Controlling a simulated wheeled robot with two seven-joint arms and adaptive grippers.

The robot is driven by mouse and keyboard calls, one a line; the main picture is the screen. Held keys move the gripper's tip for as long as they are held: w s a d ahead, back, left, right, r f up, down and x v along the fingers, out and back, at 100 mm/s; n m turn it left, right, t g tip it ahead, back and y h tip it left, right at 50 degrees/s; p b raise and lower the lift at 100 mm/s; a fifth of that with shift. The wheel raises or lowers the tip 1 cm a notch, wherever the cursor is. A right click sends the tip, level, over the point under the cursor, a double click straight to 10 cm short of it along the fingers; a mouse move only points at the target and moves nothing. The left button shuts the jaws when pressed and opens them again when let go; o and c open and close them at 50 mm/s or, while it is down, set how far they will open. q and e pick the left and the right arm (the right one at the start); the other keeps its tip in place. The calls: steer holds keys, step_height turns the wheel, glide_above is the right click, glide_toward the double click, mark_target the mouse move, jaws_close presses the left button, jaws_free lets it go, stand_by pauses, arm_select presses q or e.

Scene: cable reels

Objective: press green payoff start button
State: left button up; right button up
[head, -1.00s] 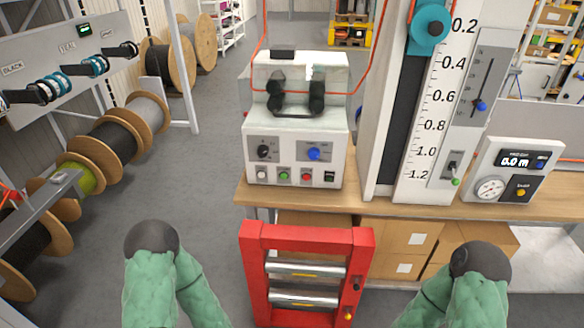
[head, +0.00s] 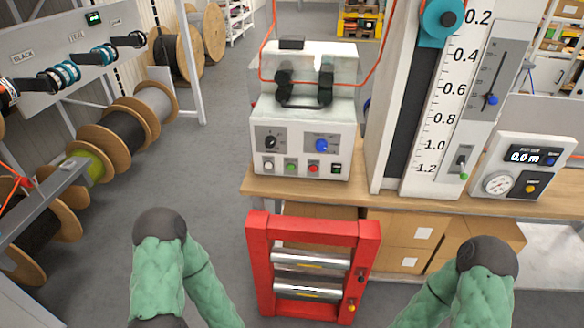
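The green button (head: 291,168) is a small round button on the lower front panel of the white payoff machine (head: 345,132). It sits between a white button (head: 268,166) on its left and a red button (head: 313,169) on its right. A black knob (head: 270,142) and a blue knob (head: 321,145) are above the buttons. My green-sleeved arms show at the bottom left and bottom right of the head view, well below and apart from the machine. Neither gripper shows in the view.
A red roller frame (head: 369,240) stands in front of the wooden bench (head: 410,205). A tall panel with a scale (head: 425,150) and a white meter box (head: 550,148) are right of the machine. Cable reels (head: 118,130) line the left. Grey floor (head: 215,190) is open between.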

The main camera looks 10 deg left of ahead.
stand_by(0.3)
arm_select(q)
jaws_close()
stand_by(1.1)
